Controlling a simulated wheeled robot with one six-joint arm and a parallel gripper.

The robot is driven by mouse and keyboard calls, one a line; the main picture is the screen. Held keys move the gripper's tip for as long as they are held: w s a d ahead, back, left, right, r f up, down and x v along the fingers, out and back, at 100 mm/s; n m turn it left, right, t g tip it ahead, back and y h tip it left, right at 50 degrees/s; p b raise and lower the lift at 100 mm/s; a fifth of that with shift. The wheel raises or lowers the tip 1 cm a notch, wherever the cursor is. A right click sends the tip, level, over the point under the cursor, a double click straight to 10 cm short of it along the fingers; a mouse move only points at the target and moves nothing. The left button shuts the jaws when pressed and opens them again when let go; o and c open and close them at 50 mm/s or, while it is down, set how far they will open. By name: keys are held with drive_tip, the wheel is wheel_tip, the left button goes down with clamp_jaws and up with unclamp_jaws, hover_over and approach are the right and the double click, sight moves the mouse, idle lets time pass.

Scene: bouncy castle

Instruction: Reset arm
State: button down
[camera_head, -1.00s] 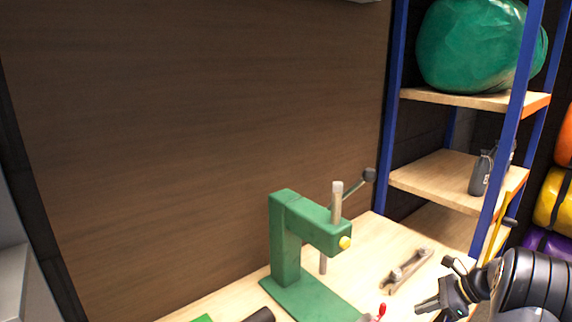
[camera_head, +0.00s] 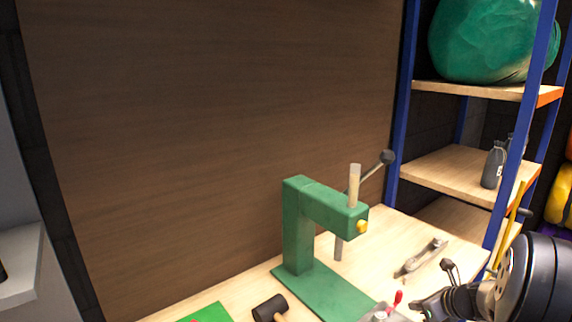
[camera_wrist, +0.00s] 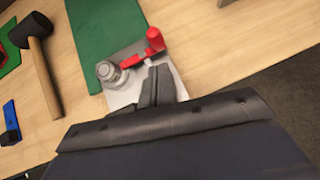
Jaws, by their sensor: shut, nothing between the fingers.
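My arm reaches in from the lower right of the head view. My gripper (camera_head: 428,306) is over the front right of the wooden workbench (camera_head: 385,245), and no held object shows. In the wrist view my gripper (camera_wrist: 160,84) has its dark fingers together, in front of a metal plate carrying a red-handled fitting (camera_wrist: 148,45). I cannot tell whether the fingers touch it. The green press (camera_head: 300,230) stands on the bench to the left of my gripper.
A blue-framed shelf (camera_head: 400,130) with a green bundle (camera_head: 485,35) and bottles (camera_head: 494,165) stands at right. Blue object (camera_wrist: 10,120) lies at the wrist view's left.

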drive_tip(key=shift+s+a+m+t+h+b, duration=0.2)
drive_tip(key=shift+s+m+h, duration=0.15)
drive_tip(key=shift+m, duration=0.25)
drive_tip(key=shift+s+a+m+t+h+b, duration=0.1)
drive_tip(key=shift+s+a+m+h+b, duration=0.1)
drive_tip(key=shift+m+h, duration=0.35)
drive_tip(key=shift+w, duration=0.1)
